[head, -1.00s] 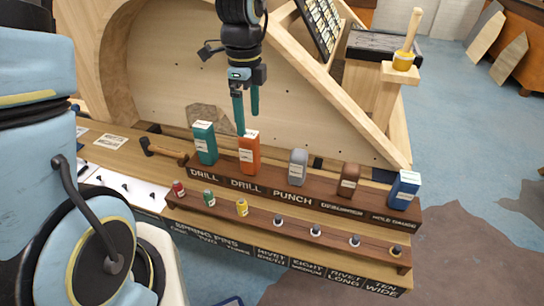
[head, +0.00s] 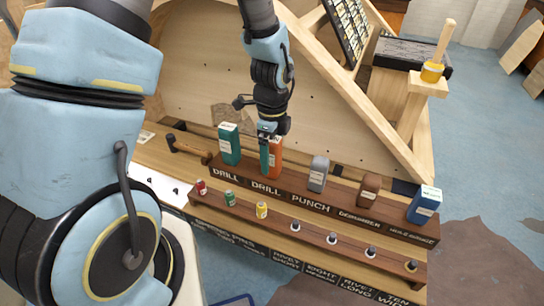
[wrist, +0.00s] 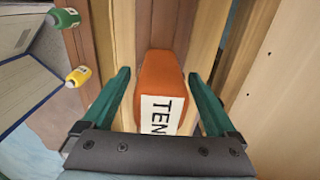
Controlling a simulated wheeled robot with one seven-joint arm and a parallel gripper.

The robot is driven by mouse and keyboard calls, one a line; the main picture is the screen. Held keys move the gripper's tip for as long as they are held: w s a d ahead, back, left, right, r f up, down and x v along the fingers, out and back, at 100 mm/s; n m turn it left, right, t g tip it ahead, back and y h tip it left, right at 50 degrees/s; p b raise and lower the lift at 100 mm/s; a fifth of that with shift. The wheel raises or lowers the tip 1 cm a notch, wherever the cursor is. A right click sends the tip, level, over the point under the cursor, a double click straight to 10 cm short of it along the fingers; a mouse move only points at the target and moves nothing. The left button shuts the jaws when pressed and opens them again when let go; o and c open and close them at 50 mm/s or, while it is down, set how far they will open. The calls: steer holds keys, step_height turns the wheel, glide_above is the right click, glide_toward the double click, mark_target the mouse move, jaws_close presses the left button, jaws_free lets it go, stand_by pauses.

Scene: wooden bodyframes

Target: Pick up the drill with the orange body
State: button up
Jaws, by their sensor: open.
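The orange-bodied drill (head: 276,158) stands upright on the dark wooden rack, above a label reading DRILL. In the wrist view the orange drill (wrist: 163,80), with a white label reading TEN, lies between my two teal fingers. My gripper (head: 267,160) points down at it in the head view and partly hides it. My gripper (wrist: 160,95) is open, with a finger on either side of the drill and a visible gap to each.
A teal drill (head: 229,144) stands just left of it, and a grey punch (head: 318,174) to its right. A brown deburrer (head: 369,190) and blue hole gauge (head: 424,205) stand farther right. Small bottles line the lower front shelf (head: 320,241). A hammer (head: 188,149) lies left.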

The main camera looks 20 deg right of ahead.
steer(key=shift+c, duration=0.3)
jaws_close()
stand_by(0.4)
